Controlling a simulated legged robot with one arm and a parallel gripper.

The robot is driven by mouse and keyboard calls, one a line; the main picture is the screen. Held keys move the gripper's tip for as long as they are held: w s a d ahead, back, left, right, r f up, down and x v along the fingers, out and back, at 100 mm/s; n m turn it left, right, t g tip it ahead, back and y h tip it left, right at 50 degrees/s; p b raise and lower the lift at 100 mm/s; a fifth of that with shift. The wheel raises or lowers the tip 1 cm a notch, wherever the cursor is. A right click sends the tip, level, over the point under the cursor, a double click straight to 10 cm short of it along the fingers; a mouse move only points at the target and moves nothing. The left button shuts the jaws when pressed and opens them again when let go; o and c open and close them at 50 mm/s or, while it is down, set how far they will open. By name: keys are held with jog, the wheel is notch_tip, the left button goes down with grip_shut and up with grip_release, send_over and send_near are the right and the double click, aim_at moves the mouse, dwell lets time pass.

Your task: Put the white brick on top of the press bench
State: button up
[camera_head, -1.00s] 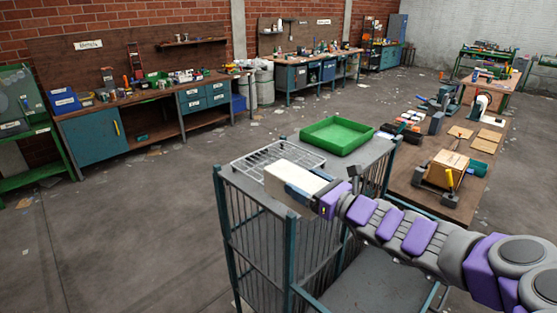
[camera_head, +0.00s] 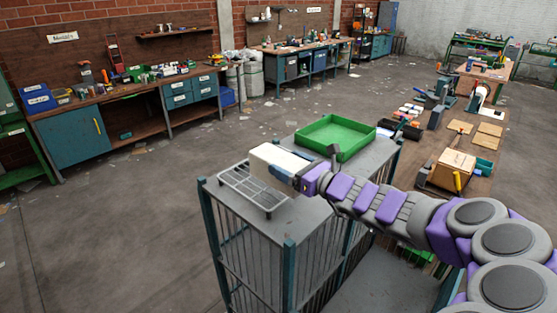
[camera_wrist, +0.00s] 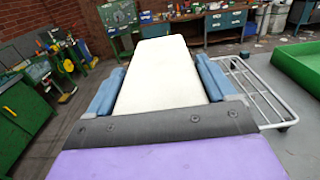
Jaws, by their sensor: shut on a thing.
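The white brick (camera_head: 279,157) is a pale block held level in my gripper (camera_head: 283,170) at the end of my purple and grey arm. In the head view it overlaps the back right part of a wire rack; I cannot tell whether it touches it. In the wrist view the brick (camera_wrist: 160,70) lies between the two blue fingers of my gripper (camera_wrist: 160,85), which are shut on its sides. The wire rack (camera_wrist: 262,98) shows to its right. Several benches are in view; I cannot tell which is the press bench, as the labels are too small to read.
The wire rack (camera_head: 238,187) and a green tray (camera_head: 340,152) stand on a grey-topped barred stand (camera_head: 300,208). A low wooden table (camera_head: 480,180) with boxes and tools is at the right. A blue-drawer workbench (camera_head: 70,145) stands along the brick wall. The left floor is open.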

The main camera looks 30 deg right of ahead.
aim_at(280, 149)
jog(key=w+d, duration=0.1)
jog(key=w, duration=0.2)
jog(key=w+d+f+b, duration=0.1)
jog(key=w, duration=0.3)
jog(key=w+d+b, duration=0.1)
jog(key=w, duration=0.3)
jog(key=shift+w+f, duration=0.2)
jog(key=shift+f, duration=0.2)
notch_tip(280, 149, down, 3)
jog(key=shift+d+f+b, duration=0.1)
jog(key=shift+b, duration=0.65)
jog(key=shift+d, duration=0.15)
jog(key=o, duration=1)
jog(key=shift+c, duration=0.2)
jog(key=shift+o, duration=0.8)
